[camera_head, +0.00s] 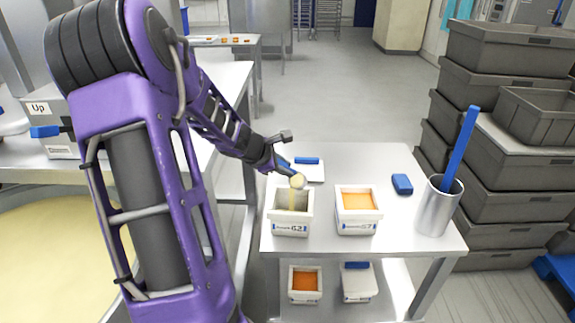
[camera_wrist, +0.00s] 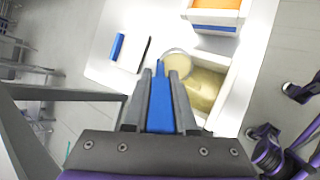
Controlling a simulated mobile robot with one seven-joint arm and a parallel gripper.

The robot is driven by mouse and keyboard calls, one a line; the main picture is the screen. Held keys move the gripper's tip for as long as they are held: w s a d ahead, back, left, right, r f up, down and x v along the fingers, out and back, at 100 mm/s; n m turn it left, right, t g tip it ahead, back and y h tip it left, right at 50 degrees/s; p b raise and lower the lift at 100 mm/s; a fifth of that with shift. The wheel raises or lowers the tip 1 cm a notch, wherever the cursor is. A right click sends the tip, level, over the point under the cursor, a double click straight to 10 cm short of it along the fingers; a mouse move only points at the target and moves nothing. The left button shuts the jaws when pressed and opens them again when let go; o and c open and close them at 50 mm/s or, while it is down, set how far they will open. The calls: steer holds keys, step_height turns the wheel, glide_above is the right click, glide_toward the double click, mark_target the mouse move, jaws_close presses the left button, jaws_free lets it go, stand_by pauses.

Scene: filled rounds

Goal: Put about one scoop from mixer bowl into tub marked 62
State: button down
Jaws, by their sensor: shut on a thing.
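My gripper (camera_head: 279,160) is shut on the blue handle (camera_wrist: 160,102) of a scoop. The scoop's round head (camera_head: 298,181) is over the open white tub marked 62 (camera_head: 290,230), and a pale yellow stream runs down from it into the tub. In the wrist view the scoop head (camera_wrist: 176,62) overlaps the tub's edge, and pale yellow batter shows inside the tub (camera_wrist: 232,98). How full the tub is cannot be told. The mixer bowl's pale yellow batter (camera_head: 50,250) spreads at the lower left, partly hidden by my arm.
A tub marked 57 (camera_head: 357,227) with orange filling stands right of tub 62. A blue block (camera_head: 402,184) and a metal canister (camera_head: 437,210) with a blue-handled tool are right. Grey crates (camera_head: 500,150) are stacked beyond.

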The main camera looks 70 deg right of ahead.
steer(key=shift+w+a+f+g+h, duration=0.2)
steer(key=shift+a+h, duration=0.15)
steer(key=shift+h, duration=0.2)
steer(key=shift+w+a+f+g+h, duration=0.1)
steer(key=shift+a+g+h, duration=0.15)
steer(key=shift+h, duration=0.3)
steer(key=shift+s+d+r+t+y+b, duration=0.15)
steer(key=shift+d+r+t+y+b, duration=0.2)
steer(key=shift+b, duration=5.25)
steer(key=shift+r+p, duration=0.35)
steer(key=shift+p, duration=0.7)
steer(key=shift+d+y+p, duration=0.1)
steer(key=shift+y+p, duration=0.25)
steer(key=shift+p, duration=0.85)
